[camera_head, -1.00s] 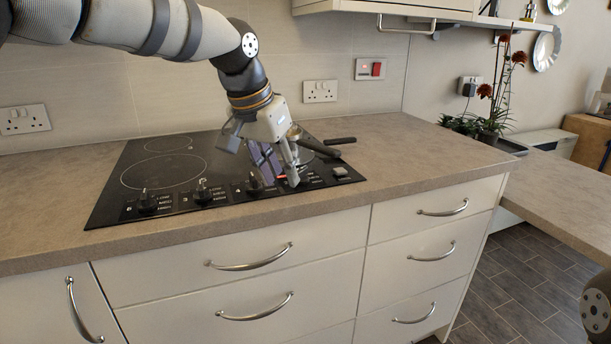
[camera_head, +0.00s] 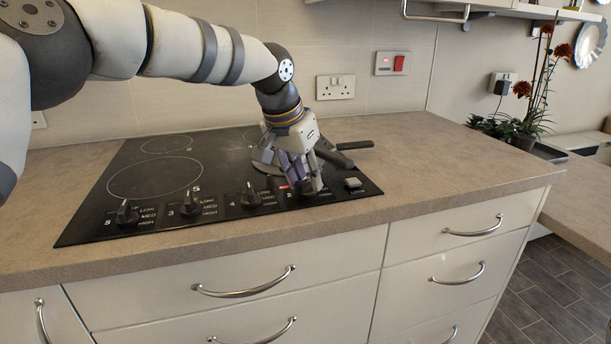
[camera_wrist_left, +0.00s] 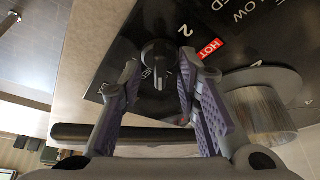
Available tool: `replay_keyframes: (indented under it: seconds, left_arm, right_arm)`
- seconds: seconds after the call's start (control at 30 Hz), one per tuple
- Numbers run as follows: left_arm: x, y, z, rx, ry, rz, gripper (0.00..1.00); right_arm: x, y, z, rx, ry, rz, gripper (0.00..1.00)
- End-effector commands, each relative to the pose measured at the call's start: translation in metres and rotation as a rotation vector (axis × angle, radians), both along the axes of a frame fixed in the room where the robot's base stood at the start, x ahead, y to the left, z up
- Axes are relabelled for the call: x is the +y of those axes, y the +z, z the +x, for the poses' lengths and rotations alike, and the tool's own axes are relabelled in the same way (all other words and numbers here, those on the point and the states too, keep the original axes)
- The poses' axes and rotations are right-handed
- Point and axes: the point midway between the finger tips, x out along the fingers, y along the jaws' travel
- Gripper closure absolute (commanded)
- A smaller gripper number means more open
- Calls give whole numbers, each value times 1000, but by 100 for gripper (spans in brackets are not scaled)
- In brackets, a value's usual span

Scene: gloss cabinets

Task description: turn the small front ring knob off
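The small front ring knob (camera_wrist_left: 158,58) is a round black knob on the black glass hob (camera_head: 80,226), by a number 2 and a red HOT label (camera_wrist_left: 210,48). In the wrist view it sits between the fingertips of my left gripper (camera_wrist_left: 158,72), with a finger on each side. The fingers are apart, with a narrow gap seeming to show beside the knob; I cannot tell whether either touches it. In the head view my left gripper (camera_head: 303,188) points down at the hob's front right and hides this knob. My right gripper is out of view.
A metal pan (camera_wrist_left: 258,112) stands just behind the gripper, its dark handle (camera_wrist_left: 120,133) running close to the fingers. Other black knobs (camera_head: 250,195) line the hob's front to the left.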

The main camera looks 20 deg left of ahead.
Motion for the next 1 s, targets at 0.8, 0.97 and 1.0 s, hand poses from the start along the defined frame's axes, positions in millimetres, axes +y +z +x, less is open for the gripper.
replay_keyframes:
  seconds: [0.8,0.97,1.0]
  left_arm:
    - [-1,4,-1,-5,79,4,100]
    - [-2,6,-1,-8,193,4,100]
    - [-2,6,-1,-7,228,4,100]
  right_arm:
    - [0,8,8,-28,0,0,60]
    - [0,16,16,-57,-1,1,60]
    - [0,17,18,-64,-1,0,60]
